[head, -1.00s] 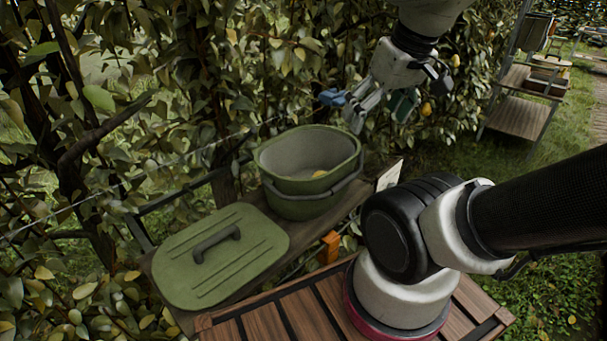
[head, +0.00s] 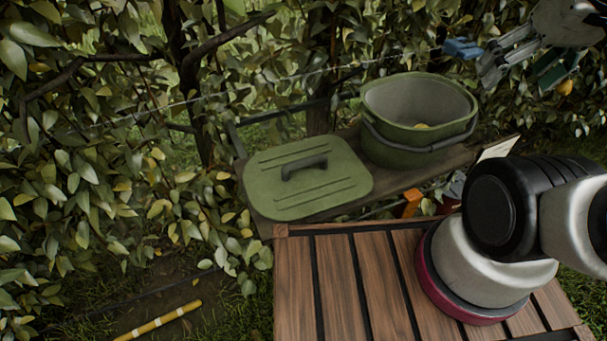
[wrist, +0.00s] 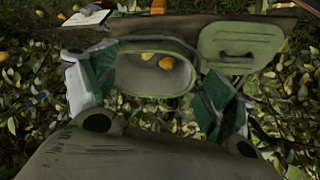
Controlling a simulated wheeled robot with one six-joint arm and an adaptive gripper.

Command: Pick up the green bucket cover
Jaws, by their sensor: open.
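The green bucket cover (head: 345,187) lies flat on a wooden plank, handle up, left of the green bucket (head: 462,118) in the head view. In the wrist view the cover (wrist: 226,58) is at the upper right, beside the bucket (wrist: 122,84). The bucket is uncovered, with pears (wrist: 157,61) inside. My gripper (head: 472,64) is at the upper right of the head view, above and beyond the bucket, apart from the cover. In the wrist view my gripper (wrist: 152,92) has its green-padded fingers wide apart, with nothing held between them.
The plank (head: 262,221) carries the bucket and cover. An orange block (head: 410,203) and a white sheet (head: 497,148) are near its right part. Leafy branches (head: 60,130) crowd the back and left. A yellow-striped stick (head: 158,321) lies on the ground.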

